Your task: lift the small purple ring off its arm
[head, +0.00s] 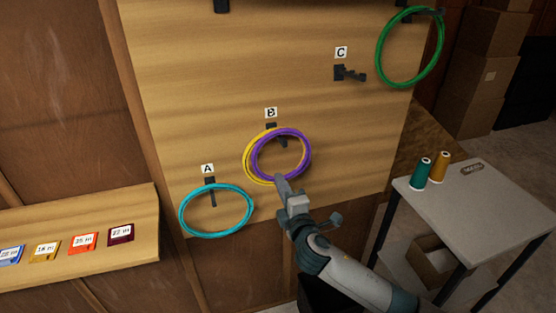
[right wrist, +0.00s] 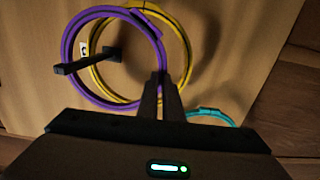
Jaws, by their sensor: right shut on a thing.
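The purple ring (head: 308,153) hangs around the arm under label B (head: 283,141), in front of a larger yellow ring (head: 247,161) on the same arm. My right gripper (head: 281,180) is shut on the purple ring's lower edge. In the right wrist view, its fingers (right wrist: 161,88) cover a short piece of the purple ring (right wrist: 66,45). There the dark arm (right wrist: 88,62) passes through both rings, and its tip crosses in front of the purple ring's left side. The yellow ring (right wrist: 188,52) passes behind the fingers. My left gripper is not in view.
A cyan ring (head: 183,211) hangs at label A (head: 207,169), low on the left. The arm at label C (head: 349,74) is empty. A green ring (head: 379,52) hangs at top right. A table (head: 480,222) with two thread spools stands right; a card shelf (head: 75,262) is left.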

